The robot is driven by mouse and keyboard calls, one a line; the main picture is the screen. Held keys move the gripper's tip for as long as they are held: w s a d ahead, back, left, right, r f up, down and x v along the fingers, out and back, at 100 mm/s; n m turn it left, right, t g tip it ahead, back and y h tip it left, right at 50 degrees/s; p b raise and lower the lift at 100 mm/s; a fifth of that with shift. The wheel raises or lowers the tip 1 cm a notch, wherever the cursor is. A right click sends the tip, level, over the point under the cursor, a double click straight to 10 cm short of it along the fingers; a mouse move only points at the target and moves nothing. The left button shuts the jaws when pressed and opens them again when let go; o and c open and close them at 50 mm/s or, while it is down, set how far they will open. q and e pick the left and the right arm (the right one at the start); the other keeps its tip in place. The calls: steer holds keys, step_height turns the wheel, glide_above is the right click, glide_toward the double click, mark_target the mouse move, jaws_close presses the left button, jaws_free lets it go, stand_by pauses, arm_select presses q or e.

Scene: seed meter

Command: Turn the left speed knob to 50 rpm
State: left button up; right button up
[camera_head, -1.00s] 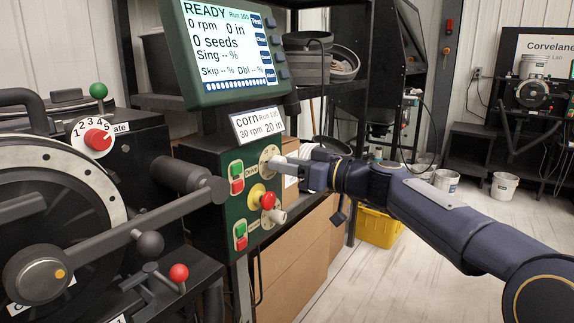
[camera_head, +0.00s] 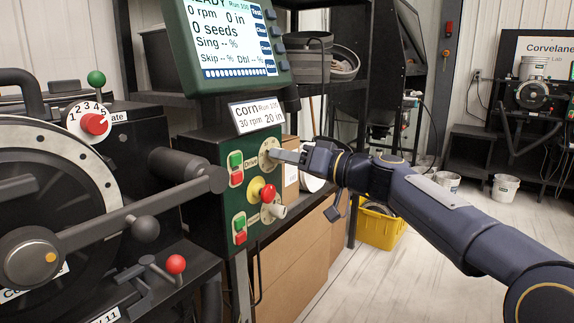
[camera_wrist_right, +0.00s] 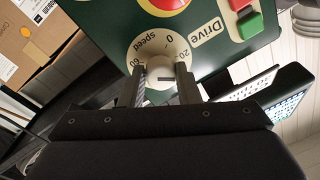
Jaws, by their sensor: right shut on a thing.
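The Drive speed dial (camera_head: 266,149) is a pale round plate on the upper part of the green control panel. My right gripper (camera_head: 276,155) reaches it from the right and is shut on the knob. In the right wrist view the gripper (camera_wrist_right: 160,80) has a finger on each side of the pale speed knob (camera_wrist_right: 163,70). The dial plate (camera_wrist_right: 165,45) around it shows 0, part of a 20 and a 60 beside a finger. A dark line shows on the knob, but the fingers hide some marks, so I cannot tell the exact setting. My left gripper is not in view.
A yellow-ringed red stop button (camera_head: 267,192) and a second pale knob (camera_head: 275,211) sit below. Green and red buttons (camera_head: 236,168) are to the left. The display (camera_head: 232,42) reads 0 rpm; a card (camera_head: 257,113) below reads corn, 30 rpm, 20 in.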

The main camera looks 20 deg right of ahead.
steer(key=shift+s+a+m+t+h+p, duration=0.2)
steer(key=shift+m+p, duration=0.75)
steer(key=shift+m, duration=3.5)
steer(key=shift+w+d+m+t+h+p, duration=0.2)
steer(key=shift+m+h+p, duration=0.55)
steer(key=shift+m, duration=3.65)
steer(key=shift+s+a+m+t+h+p, duration=0.25)
steer(key=shift+m+p, duration=0.85)
steer(key=shift+m, duration=3.35)
steer(key=shift+w+d+m, duration=0.1)
steer(key=shift+w+m, duration=0.05)
steer(key=shift+m, duration=0.15)
steer(key=o, duration=1)
steer(key=shift+c, duration=0.2)
